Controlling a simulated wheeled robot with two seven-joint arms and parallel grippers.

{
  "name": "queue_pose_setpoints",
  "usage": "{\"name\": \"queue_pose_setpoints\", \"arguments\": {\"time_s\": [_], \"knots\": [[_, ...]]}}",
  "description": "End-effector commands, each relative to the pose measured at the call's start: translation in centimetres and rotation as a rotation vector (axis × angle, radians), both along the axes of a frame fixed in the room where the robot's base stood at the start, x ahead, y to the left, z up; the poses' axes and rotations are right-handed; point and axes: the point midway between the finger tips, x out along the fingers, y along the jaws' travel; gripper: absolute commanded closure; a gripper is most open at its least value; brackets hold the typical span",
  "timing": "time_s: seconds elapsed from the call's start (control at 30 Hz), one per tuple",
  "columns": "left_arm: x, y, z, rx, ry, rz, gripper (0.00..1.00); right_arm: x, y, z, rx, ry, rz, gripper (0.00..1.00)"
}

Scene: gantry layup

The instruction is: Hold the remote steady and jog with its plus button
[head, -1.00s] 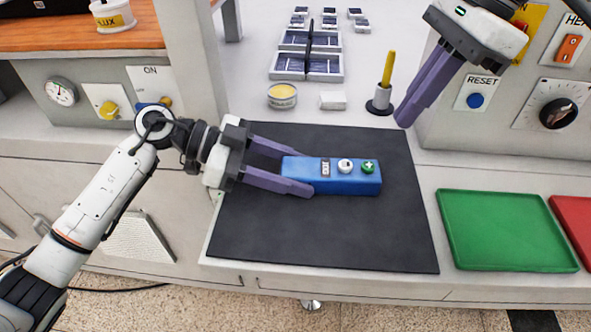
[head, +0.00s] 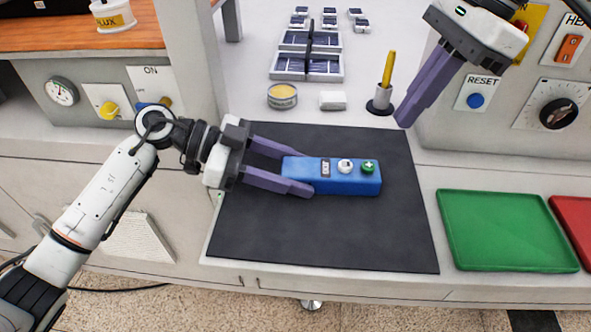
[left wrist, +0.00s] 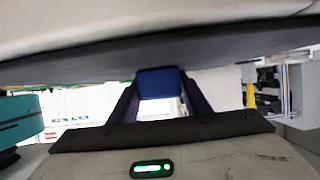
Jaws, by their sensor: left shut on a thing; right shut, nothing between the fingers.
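The blue remote (head: 335,184) lies on the black mat (head: 320,235) in the head view, its buttons facing up. It has a dark label, a white minus button (head: 345,166) and a green plus button (head: 368,167) near its right end. My left gripper (head: 297,172) is shut on the remote's left end. In the left wrist view the remote's blue end (left wrist: 158,83) shows between the two fingers. My right gripper (head: 403,118) is shut and empty, above the back right of the mat and apart from the remote.
A green tray (head: 505,262) and a red tray (head: 573,225) lie to the right. A yellow tin (head: 282,97), a white block (head: 332,101) and a holder with a yellow stick (head: 389,70) stand behind the mat. A panel with a blue reset button (head: 475,100) is at right.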

Motion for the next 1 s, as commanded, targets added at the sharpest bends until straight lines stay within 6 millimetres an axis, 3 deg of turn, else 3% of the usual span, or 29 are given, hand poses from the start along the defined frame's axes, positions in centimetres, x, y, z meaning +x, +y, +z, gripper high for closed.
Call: {"name": "queue_pose_setpoints", "arguments": {"time_s": [0.47,0.7,1.0], "knots": [[0.1,0.0,0.1,-0.001,-0.001,0.002,0.87,0.0,0.2,-0.4,0.001,-0.034,-0.026,1.00],[0.1,0.0,0.1,-0.001,-0.001,0.002,0.87,0.0,1.4,-0.9,0.051,-0.247,-0.178,1.00],[0.0,0.0,0.1,-0.001,0.000,0.001,0.87,-1.1,3.1,1.2,0.200,-0.489,-0.323,1.00]]}}
